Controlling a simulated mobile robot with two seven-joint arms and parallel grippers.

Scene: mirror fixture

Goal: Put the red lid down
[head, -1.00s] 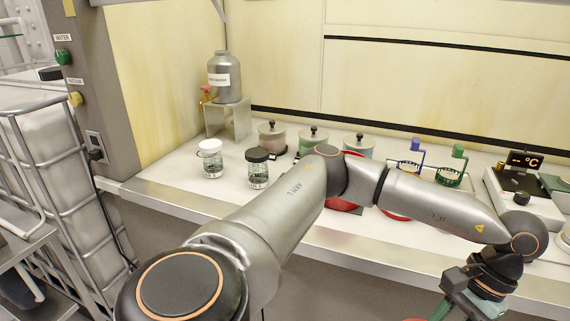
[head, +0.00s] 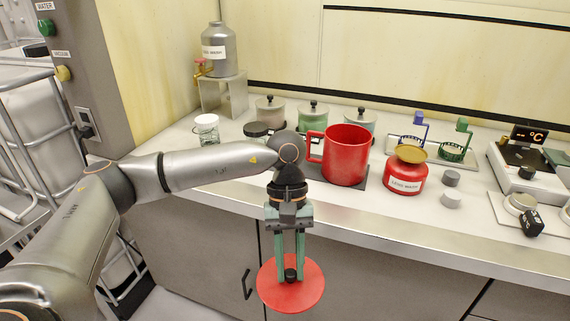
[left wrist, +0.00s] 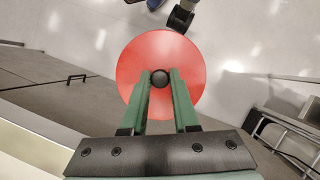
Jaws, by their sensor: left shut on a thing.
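The red lid (head: 308,293) is a flat red disc with a small black knob in its middle. My left gripper (head: 290,272) is shut on the knob and holds the lid in the air in front of the counter's front edge, over the floor. The lid (left wrist: 188,95) also shows in the left wrist view, with the knob between the green fingers of the left gripper (left wrist: 160,79). A red mug-like pot (head: 346,155) with a side handle stands on a dark pad on the counter. My right gripper is not in view.
A red jar with a tan lid (head: 406,170) and two small grey knobs or weights stand right of the pot. Lidded pots (head: 313,119) line the back. A scale (head: 530,165) is at the right. The counter's front strip (head: 430,235) is clear.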

